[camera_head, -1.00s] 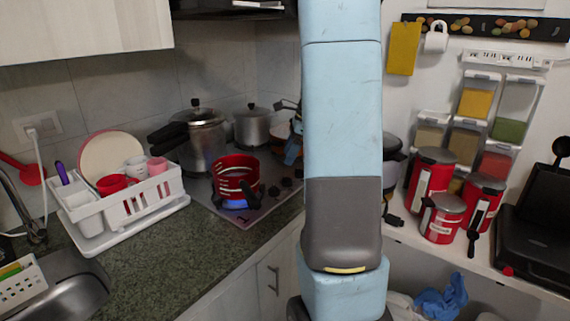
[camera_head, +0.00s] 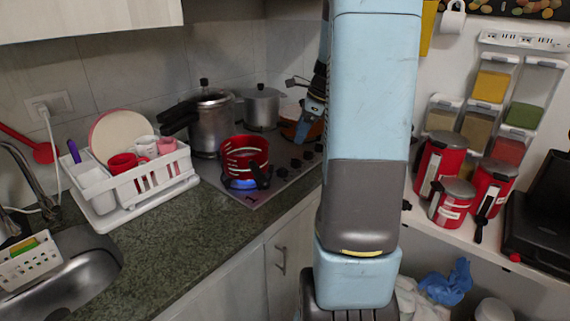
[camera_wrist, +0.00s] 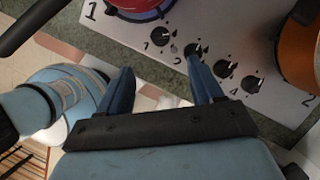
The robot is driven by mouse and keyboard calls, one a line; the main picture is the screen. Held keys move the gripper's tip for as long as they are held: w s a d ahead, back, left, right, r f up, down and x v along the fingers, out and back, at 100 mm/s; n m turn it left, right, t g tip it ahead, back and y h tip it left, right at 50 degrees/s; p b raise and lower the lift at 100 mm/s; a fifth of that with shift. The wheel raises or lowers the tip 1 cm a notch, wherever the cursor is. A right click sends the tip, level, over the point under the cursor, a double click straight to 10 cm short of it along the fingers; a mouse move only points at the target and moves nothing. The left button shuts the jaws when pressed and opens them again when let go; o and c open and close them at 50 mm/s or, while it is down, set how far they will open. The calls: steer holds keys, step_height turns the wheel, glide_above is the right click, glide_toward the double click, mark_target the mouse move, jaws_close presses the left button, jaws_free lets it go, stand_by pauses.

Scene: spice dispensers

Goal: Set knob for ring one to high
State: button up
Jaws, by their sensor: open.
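The cooktop (camera_wrist: 215,22) carries a row of black knobs in the wrist view. The knob beside the printed 1 (camera_wrist: 162,36) is ahead of my gripper (camera_wrist: 160,62), whose two blue fingers are spread with nothing between them. The right fingertip overlaps the second knob (camera_wrist: 194,49) in the picture; I cannot tell whether they touch. The knob's pointer setting is too small to read surely. A red pot (camera_head: 243,155) stands on the burner near the printed 1, with blue flame (camera_head: 240,184) under it. The fingertips are not clear in the head view.
An orange pan (camera_head: 297,131) is beside the knobs, with a pressure cooker (camera_head: 213,125) and steel pot (camera_head: 261,108) behind. A white dish rack (camera_head: 135,182) stands left. The pot's black handle (camera_wrist: 28,25) reaches in at the wrist view's upper left. The granite counter front (camera_head: 190,240) is clear.

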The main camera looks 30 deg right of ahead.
mark_target(283, 167)
steer(key=x, duration=1.3)
steer(key=shift+a+f, duration=0.1)
steer(key=shift+f, duration=0.25)
steer(key=c, duration=1.1)
